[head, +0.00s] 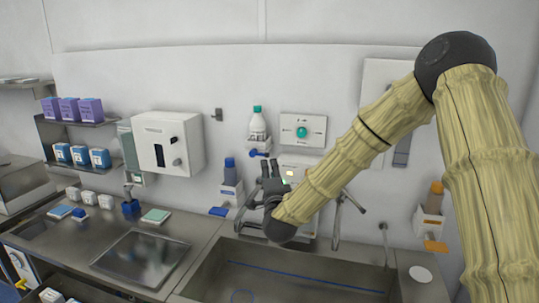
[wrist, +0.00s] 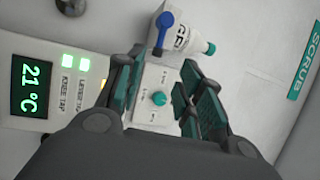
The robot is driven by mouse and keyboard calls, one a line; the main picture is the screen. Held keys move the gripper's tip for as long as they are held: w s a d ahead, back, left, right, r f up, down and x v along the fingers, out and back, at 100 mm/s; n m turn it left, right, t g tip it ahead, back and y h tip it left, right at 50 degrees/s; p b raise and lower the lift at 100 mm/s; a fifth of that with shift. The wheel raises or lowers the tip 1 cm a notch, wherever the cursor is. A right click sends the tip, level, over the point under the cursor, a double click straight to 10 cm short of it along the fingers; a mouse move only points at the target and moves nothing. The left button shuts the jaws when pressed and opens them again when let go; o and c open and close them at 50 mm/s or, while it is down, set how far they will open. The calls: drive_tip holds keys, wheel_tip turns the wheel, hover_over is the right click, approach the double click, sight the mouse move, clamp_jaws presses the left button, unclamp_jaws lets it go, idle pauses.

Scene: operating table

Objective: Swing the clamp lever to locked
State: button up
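A blue lever (head: 259,153) sits on the wall bracket under a white bottle with a teal cap (head: 257,124). In the wrist view the blue lever (wrist: 163,32) shows beyond the fingers, at the base of the bottle (wrist: 190,38). I cannot tell for sure that it is the clamp lever. My gripper (head: 271,172) is raised in front of the wall, below and to the right of the lever. In the wrist view my gripper (wrist: 160,95) is open, with nothing between its fingers. A white panel with a teal knob (wrist: 159,98) shows beyond the gap, apart from them.
The knob panel (head: 303,130) is on the wall right of the bottle. A display reading 21 °C (wrist: 31,90) is at left in the wrist view. A sink (head: 215,275) with taps lies below my arm. A blue-capped dispenser (head: 230,178) stands left of my gripper.

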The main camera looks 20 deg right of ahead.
sight(267, 156)
drive_tip(key=p+x, duration=0.4)
drive_tip(key=x, duration=0.4)
drive_tip(key=shift+w, duration=0.35)
drive_tip(key=shift+w+d+p, duration=0.2)
drive_tip(key=shift+w+p, duration=0.3)
drive_tip(key=shift+w, duration=0.2)
clamp_jaws()
